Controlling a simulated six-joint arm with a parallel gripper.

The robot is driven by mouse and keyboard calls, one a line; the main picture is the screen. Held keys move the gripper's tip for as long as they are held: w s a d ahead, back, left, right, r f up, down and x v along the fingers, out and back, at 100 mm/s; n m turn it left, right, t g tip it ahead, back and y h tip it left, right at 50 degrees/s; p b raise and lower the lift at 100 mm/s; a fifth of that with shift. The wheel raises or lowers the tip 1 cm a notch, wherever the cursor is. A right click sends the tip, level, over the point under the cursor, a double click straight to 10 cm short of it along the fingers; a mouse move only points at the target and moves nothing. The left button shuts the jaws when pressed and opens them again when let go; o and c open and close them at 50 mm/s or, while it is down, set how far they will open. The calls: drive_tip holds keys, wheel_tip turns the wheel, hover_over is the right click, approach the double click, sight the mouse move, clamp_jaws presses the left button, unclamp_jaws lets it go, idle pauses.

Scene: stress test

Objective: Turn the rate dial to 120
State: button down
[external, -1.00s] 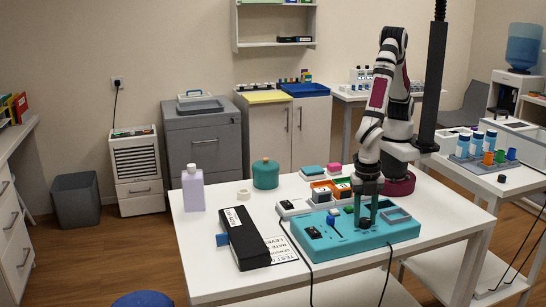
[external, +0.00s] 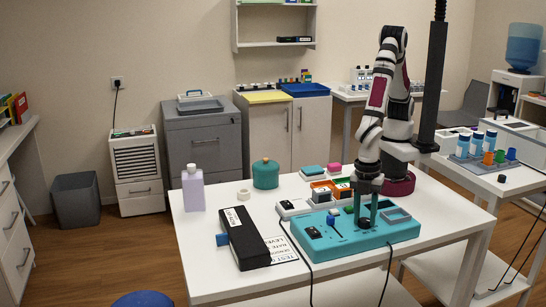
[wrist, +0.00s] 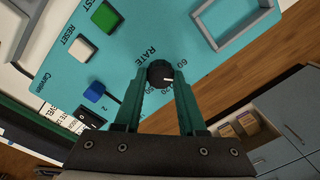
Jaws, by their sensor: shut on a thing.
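The rate dial (wrist: 160,75) is a round black knob with a short white mark, on the teal panel (wrist: 150,25) of a test box. In the wrist view the mark points to the right and slightly down. The word RATE and small numbers are printed around the dial; 60 is readable, others are partly hidden by the fingers. My gripper (wrist: 159,82) points at the panel, with its green fingers shut on the dial's two sides. In the external view my gripper (external: 366,217) stands over the teal box (external: 345,246), and the dial is at its fingertips.
Beside the dial are a blue lever (wrist: 94,92), a green button (wrist: 105,17), a white RESET button (wrist: 81,49) and a raised grey frame (wrist: 235,20). A black box (external: 243,238) lies left of the teal box. Cables run off the table's front.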

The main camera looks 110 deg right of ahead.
sight(364, 218)
drive_tip(key=m, duration=0.6)
drive_tip(key=shift+m, duration=0.3)
drive_tip(key=m, duration=0.5)
drive_tip(key=shift+t, duration=0.3)
drive_tip(key=shift+m, duration=0.3)
drive_tip(key=shift+c, duration=2.4)
unclamp_jaws()
drive_tip(key=shift+d, duration=0.1)
drive_tip(key=shift+r, duration=0.1)
wheel_tip(364, 218, up, 16)
drive_tip(key=shift+s+d+f, duration=0.2)
drive_tip(key=shift+d, duration=0.15)
